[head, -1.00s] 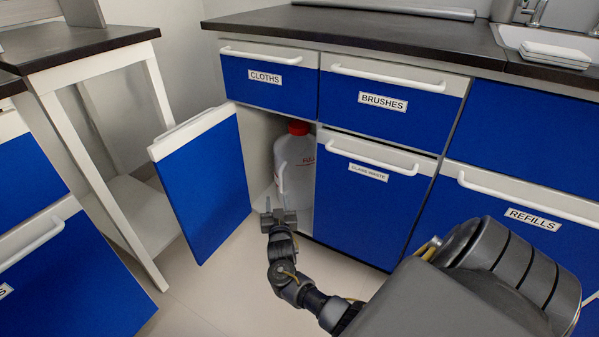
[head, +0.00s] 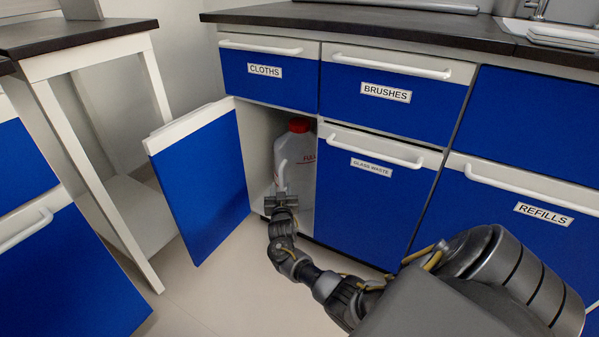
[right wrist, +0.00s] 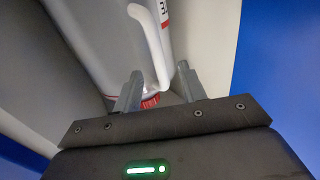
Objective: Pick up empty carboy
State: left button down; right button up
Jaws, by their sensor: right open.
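The carboy (head: 302,160), whitish with a red cap and red print, stands upright inside the open cupboard, partly hidden by its right-hand front. My right gripper (head: 281,202) is open at the cupboard opening, in front of the carboy's lower part. In the right wrist view the carboy (right wrist: 95,40) fills the upper left. Its white handle (right wrist: 150,38) runs down towards the gap between the open fingers (right wrist: 159,88). A red ribbed piece shows behind them. I cannot tell whether the fingers touch anything. My left gripper is not in view.
The blue cupboard door (head: 202,185) stands open on the left. The closed glass waste front (head: 370,205) borders the opening on the right. The cloths drawer (head: 268,80) is shut above. A white-framed table (head: 95,65) stands left. The floor in front is clear.

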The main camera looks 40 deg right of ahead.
aim_at(281, 181)
jog(key=shift+w+d+f+b, duration=0.2)
jog(key=shift+w+d+b, duration=0.2)
jog(key=shift+w+d, duration=0.1)
jog(key=shift+w+d+f+b, duration=0.15)
jog(key=shift+w+d+b, duration=0.2)
jog(key=shift+w+d, duration=0.15)
jog(key=shift+w+d+r, duration=0.2)
jog(key=shift+w, duration=0.15)
grip_shut()
dwell(0.3)
jog(key=shift+r, duration=0.15)
